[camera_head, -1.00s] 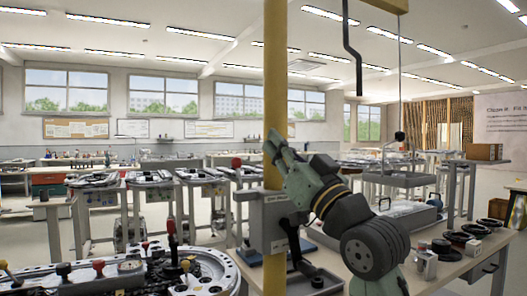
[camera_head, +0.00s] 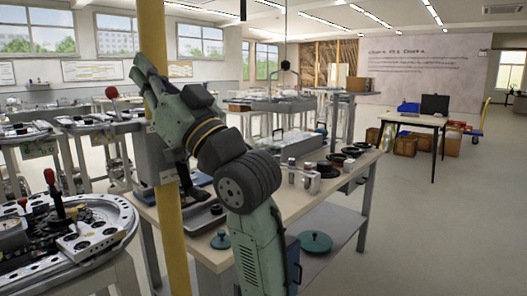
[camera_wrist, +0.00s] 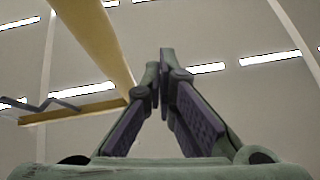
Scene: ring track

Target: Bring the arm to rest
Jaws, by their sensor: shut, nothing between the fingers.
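My gripper (camera_head: 143,74) is at the end of my green-grey arm, raised and pointing up and to the left in the head view. It looks close to the yellow post, and I cannot tell whether they touch. In the wrist view my gripper (camera_wrist: 163,60) points at the ceiling, with its fingertips together and nothing between them. The arm is bent at a dark ribbed joint and stands in front of the workbench.
The yellow post (camera_head: 169,240) stands beside my arm and shows in the wrist view (camera_wrist: 98,40). A workbench (camera_head: 335,192) with dark round parts is behind my arm. A ring-shaped track (camera_head: 118,236) is at lower left. The floor at right (camera_head: 440,230) is clear.

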